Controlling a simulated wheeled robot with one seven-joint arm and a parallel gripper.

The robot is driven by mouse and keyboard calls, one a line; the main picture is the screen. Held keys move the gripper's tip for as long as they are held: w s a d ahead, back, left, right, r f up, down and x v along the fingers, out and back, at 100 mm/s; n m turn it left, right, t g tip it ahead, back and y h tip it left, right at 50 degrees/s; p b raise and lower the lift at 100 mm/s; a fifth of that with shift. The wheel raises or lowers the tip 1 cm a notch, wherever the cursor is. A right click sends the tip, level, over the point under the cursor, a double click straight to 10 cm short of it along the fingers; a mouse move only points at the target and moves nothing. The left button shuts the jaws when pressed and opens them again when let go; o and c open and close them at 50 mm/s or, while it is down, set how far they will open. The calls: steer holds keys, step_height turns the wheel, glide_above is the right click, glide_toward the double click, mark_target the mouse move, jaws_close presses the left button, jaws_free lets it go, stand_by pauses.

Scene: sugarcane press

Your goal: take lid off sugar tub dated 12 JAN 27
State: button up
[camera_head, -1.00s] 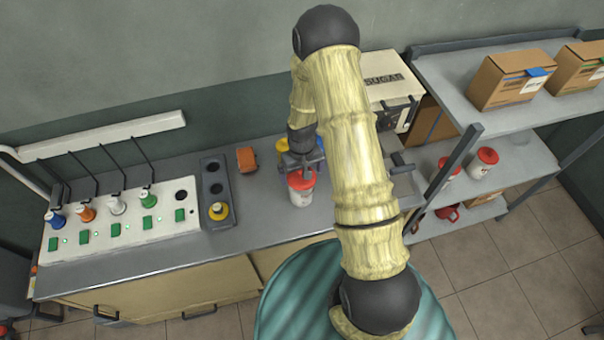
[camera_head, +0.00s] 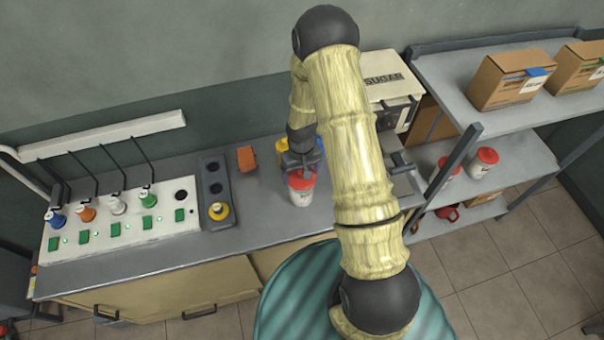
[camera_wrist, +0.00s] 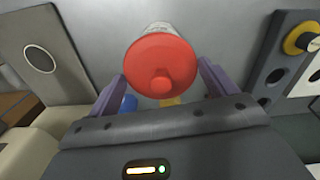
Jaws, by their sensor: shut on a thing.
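A white tub (camera_head: 301,198) with a red lid (camera_head: 301,181) stands upright on the grey counter. My gripper (camera_head: 301,168) reaches down over it from above. In the wrist view the round red lid (camera_wrist: 160,68), with a knob, sits between the two purple fingers of my gripper (camera_wrist: 162,85), which is shut on it. The lid still appears on the tub, and a bit of the white body (camera_wrist: 158,28) shows past it. No date can be read on the tub. Two more white tubs with red lids (camera_head: 487,156) (camera_head: 447,164) stand on the right shelf.
A yellow item (camera_head: 282,146) stands close behind my gripper. An orange block (camera_head: 246,159) and a dark holed rack (camera_head: 216,185) lie to the left, beside a white panel with coloured bottles (camera_head: 120,222). A white SUGAR machine (camera_head: 385,75) stands behind my arm.

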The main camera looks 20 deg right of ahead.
mark_target(301, 171)
steer(key=shift+r, duration=0.15)
step_height(301, 171, up, 10)
steer(key=b, duration=0.3)
stand_by(0.7)
